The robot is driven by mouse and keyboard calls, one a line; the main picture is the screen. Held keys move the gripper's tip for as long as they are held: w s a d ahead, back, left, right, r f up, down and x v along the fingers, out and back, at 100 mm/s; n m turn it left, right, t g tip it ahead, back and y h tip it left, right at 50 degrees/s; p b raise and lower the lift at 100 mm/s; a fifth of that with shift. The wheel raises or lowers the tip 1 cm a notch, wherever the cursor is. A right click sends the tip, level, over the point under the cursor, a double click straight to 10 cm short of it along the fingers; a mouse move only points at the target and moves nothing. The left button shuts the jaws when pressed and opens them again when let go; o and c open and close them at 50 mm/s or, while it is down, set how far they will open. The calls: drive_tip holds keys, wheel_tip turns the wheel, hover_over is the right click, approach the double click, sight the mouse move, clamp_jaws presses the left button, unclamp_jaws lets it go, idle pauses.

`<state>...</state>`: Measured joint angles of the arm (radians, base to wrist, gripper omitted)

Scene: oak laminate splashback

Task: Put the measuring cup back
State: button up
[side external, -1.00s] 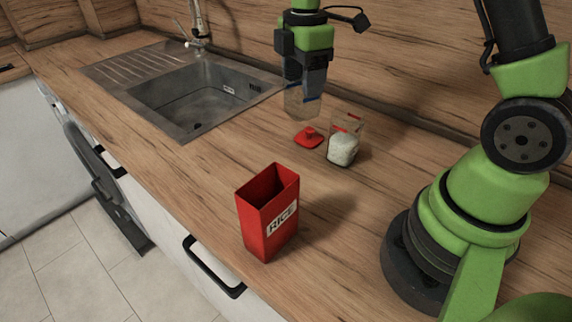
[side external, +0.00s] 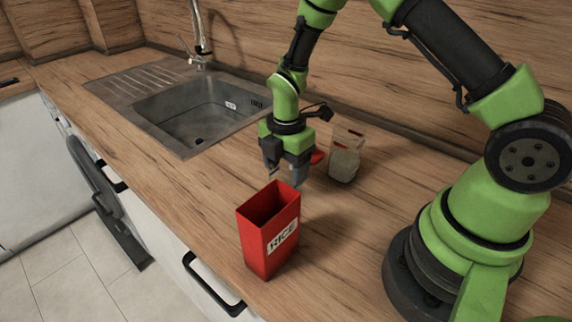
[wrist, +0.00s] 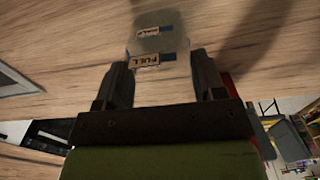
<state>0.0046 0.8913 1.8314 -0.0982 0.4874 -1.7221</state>
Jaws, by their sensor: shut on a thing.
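My gripper (side external: 285,172) is shut on the clear measuring cup (wrist: 150,42), which is held between both fingers in the wrist view. The cup's FULL and HALF labels show upside down there. In the side view my gripper points down just behind the open top of the red RICE tin (side external: 268,236), and the cup is hard to make out against the fingers and tin. The tin stands upright on the worktop near its front edge. A red lid (side external: 317,156) lies on the worktop behind my gripper, partly hidden by it.
The steel sink (side external: 190,112) is set in at the left. The wooden wall (side external: 400,110) runs along the back.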

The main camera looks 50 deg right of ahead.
drive_tip(key=o, duration=1)
drive_tip(key=shift+f, duration=0.1)
wheel_tip(320, 180, up, 12)
drive_tip(key=s+a+r+m+t+y, duration=0.1)
drive_tip(key=s+r+m+t, duration=0.2)
drive_tip(key=s+r+m, duration=0.4)
drive_tip(key=s+a+r+m+t, duration=0.1)
drive_tip(key=s+r+m+t, duration=0.3)
drive_tip(key=m, duration=1.1)
drive_tip(key=shift+s+a+r+y, duration=0.4)
drive_tip(key=shift+s+r, duration=1.15)
drive_tip(key=shift+s, duration=1.8)
